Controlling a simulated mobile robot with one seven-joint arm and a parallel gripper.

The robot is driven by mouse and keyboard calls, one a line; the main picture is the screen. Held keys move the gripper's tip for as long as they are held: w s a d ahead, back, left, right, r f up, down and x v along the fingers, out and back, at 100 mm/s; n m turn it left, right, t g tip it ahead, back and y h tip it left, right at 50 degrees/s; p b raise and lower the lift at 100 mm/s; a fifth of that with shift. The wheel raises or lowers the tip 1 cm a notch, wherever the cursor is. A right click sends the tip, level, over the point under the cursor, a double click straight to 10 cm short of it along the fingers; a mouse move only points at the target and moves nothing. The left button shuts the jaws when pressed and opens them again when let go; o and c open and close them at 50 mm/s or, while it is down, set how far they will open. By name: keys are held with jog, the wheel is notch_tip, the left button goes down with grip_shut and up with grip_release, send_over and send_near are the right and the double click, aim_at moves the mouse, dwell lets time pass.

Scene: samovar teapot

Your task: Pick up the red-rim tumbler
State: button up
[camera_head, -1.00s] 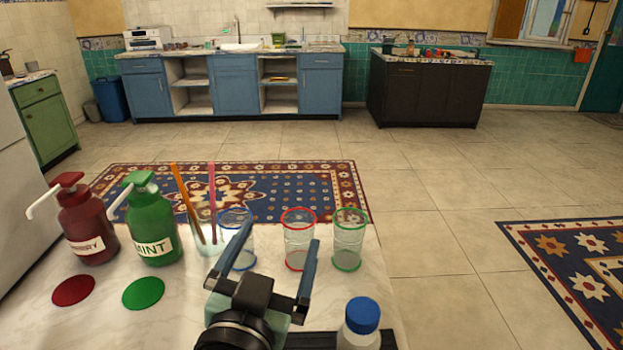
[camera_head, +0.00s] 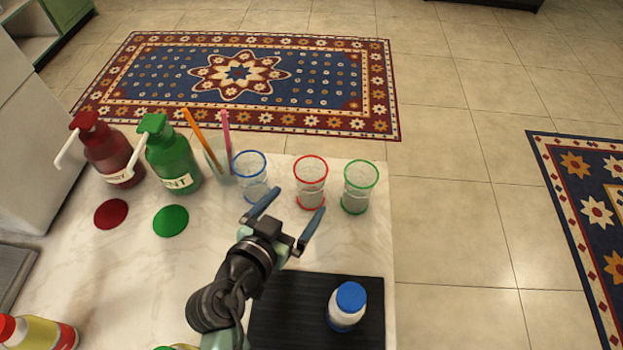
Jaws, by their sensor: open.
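The red-rim tumbler (camera_head: 310,184) is a clear glass standing upright on the pale marble tabletop (camera_head: 130,260), in the middle of a row of three. A blue-rim tumbler (camera_head: 252,178) stands to its left and a green-rim tumbler (camera_head: 358,188) to its right. My gripper (camera_head: 294,212) is open and empty, on the near side of the row. Its right fingertip is close to the base of the red-rim tumbler in the picture; I cannot tell whether they touch. Its left fingertip is near the base of the blue-rim tumbler.
A red pump bottle (camera_head: 108,152), a green pump bottle (camera_head: 172,160) and a glass with straws (camera_head: 218,160) stand at the left. Red (camera_head: 111,213) and green (camera_head: 171,220) coasters lie before them. A blue-capped bottle (camera_head: 347,308) stands on a black mat (camera_head: 285,318). A yellow bottle (camera_head: 40,333) is front left.

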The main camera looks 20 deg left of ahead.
jog(key=shift+p+x, duration=0.55)
jog(key=shift+x, duration=3.4)
jog(key=c, duration=1.4)
